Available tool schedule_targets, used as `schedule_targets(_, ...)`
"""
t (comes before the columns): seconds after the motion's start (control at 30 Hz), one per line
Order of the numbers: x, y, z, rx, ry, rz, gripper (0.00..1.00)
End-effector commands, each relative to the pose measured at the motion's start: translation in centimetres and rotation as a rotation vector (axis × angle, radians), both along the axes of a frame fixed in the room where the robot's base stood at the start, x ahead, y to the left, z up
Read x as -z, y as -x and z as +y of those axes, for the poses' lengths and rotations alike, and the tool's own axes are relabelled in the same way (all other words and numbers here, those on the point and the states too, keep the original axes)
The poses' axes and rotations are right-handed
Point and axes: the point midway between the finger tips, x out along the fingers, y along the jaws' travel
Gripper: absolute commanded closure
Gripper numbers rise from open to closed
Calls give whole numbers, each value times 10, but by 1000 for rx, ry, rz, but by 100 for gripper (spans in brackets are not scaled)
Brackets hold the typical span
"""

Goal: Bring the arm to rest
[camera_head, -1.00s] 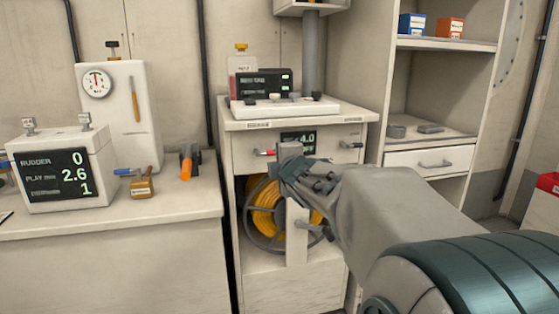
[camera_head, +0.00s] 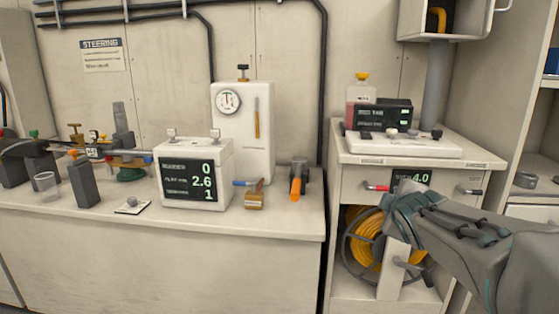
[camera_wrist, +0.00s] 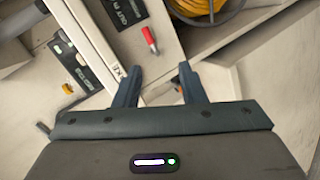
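My gripper (camera_head: 402,206) is at the end of my grey arm, at the lower right of the head view, in front of the cabinet (camera_head: 343,182) with the display reading 4.0. In the wrist view my gripper (camera_wrist: 160,80) has its two dark fingers apart, with nothing held between them. The cabinet's pale edge and a red-handled lever (camera_wrist: 150,40) show beyond the fingertips. In the head view the gripper overlaps part of the yellow hose reel (camera_head: 362,236); I cannot tell the exact gap.
A long workbench (camera_head: 260,226) at left carries a white RUDDER display box (camera_head: 195,172), a tall white gauge unit (camera_head: 243,125), an orange-handled tool (camera_head: 298,182) and a clear cup (camera_head: 46,184). A shelf unit (camera_head: 487,100) stands at right. A dark gap separates bench and cabinet.

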Motion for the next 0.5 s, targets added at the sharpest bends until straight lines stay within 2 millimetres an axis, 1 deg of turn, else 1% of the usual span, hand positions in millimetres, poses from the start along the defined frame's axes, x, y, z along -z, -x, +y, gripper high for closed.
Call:
schedule_targets(0.03, -19, 9, 4, 31, -57, 27, 63)
schedule_targets(0.27, -35, 52, 22, 195, -315, 163, 63)
schedule_targets(0.5, -52, 105, 48, 381, -557, 320, 63)
